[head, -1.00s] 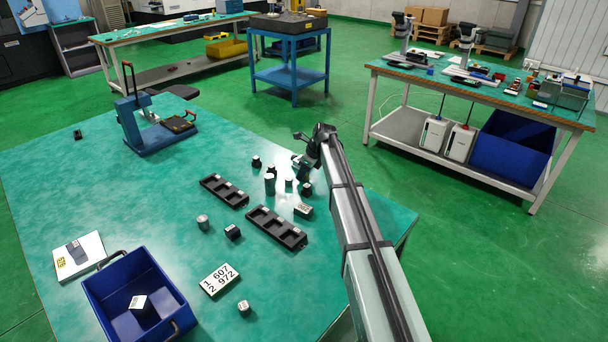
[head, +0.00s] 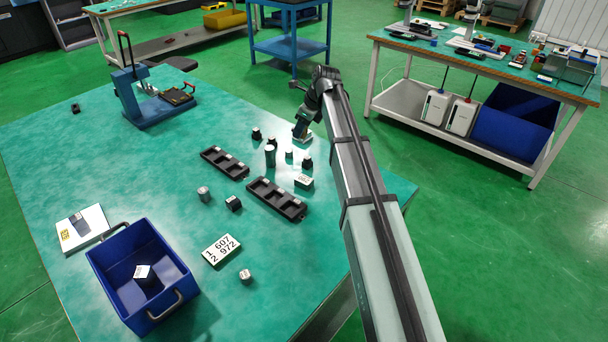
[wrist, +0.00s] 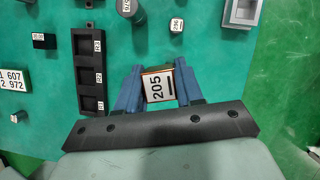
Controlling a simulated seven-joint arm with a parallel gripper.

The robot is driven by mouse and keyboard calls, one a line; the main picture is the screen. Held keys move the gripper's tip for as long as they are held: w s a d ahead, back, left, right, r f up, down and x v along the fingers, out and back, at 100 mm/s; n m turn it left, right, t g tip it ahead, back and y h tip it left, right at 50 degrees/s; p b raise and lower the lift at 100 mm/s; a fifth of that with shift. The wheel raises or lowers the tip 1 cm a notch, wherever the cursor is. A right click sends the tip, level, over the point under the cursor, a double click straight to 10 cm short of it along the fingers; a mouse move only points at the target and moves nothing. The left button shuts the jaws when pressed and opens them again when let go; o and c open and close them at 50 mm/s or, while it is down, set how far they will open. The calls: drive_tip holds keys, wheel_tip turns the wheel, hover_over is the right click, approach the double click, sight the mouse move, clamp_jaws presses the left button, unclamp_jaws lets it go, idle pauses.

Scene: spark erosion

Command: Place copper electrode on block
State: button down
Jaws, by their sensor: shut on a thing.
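My gripper (wrist: 157,90) is shut in the wrist view. Its two blue fingers stand on either side of a squarish piece, the copper electrode (wrist: 157,87), with a white top label reading 205 and a copper-coloured edge. In the head view my gripper (head: 301,127) hangs over the far right part of the table, and the held piece cannot be made out clearly. A grey square piece with a light hollow middle (wrist: 241,11) shows at the wrist view's upper right, apart from the fingers. A white-labelled block (head: 304,181) stands beside the near black tray. I cannot tell which block the task means.
Two black trays (head: 262,188) (head: 212,153) lie mid-table, with several small cylinders and blocks around them. A number card (head: 221,249) lies in front. A blue bin (head: 110,290) stands front left and a blue press (head: 130,90) back left. The left middle is clear.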

drive_tip(key=n, duration=0.1)
hover_over(300, 178)
drive_tip(key=d, duration=0.1)
drive_tip(key=shift+n+g, duration=0.3)
drive_tip(key=shift+s+d+f, duration=0.1)
drive_tip(key=shift+s+f, duration=0.05)
drive_tip(key=shift+f, duration=2.5)
drive_tip(key=shift+s+d+f, duration=0.1)
drive_tip(key=shift+s+f, duration=0.05)
drive_tip(key=shift+f, duration=2.45)
drive_tip(key=shift+f, duration=0.15)
drive_tip(key=c, duration=0.7)
unclamp_jaws()
drive_tip(key=v, duration=1.2)
drive_tip(key=shift+d, duration=0.1)
